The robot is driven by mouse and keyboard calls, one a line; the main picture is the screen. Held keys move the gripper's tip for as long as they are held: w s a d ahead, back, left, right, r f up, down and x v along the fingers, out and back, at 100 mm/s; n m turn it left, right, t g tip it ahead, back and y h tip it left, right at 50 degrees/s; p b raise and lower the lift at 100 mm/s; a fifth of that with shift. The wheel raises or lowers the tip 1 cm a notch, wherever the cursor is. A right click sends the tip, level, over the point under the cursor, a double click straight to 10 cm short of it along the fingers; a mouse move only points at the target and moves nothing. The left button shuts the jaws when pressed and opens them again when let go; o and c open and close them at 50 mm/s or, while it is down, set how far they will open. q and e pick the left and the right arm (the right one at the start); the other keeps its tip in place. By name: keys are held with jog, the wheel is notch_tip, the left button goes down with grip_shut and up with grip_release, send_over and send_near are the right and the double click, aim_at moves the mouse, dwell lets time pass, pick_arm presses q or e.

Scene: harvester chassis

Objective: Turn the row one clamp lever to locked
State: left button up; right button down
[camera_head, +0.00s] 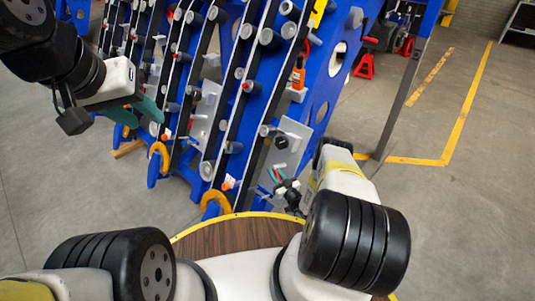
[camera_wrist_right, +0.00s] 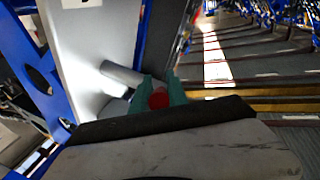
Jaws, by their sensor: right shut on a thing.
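The clamp lever shows as a round red end (camera_wrist_right: 158,99) between the teal fingers of my right gripper (camera_wrist_right: 159,92) in the right wrist view. The fingers are shut on it from both sides and hide most of it, so its angle cannot be read. In the head view my right gripper (camera_head: 276,175) is low on the right side of the blue harvester chassis (camera_head: 316,68), with a small red spot at its fingertips. My left gripper (camera_head: 147,108) is at the upper left, in front of the chassis and away from the lever; its finger gap is unclear.
Black curved rails (camera_head: 247,118) with grey cylinders run down the chassis. A grey plate (camera_head: 288,150) with a dark knob is just above my right gripper. An orange bottle (camera_head: 298,75) stands higher up. Orange rings (camera_head: 215,200) are at the chassis foot. Open floor lies right.

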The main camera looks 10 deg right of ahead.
jog(key=m+t+h, duration=0.2)
jog(key=t, duration=0.1)
jog(key=shift+w+f, duration=0.15)
jog(key=shift+f, duration=0.05)
jog(key=shift+w+d+r+m+t+h, duration=0.1)
jog(key=shift+r+m+t+h, duration=0.05)
jog(key=shift+m+t+h, duration=0.4)
jog(key=c, duration=1.4)
grip_release()
jog(key=shift+o, duration=0.2)
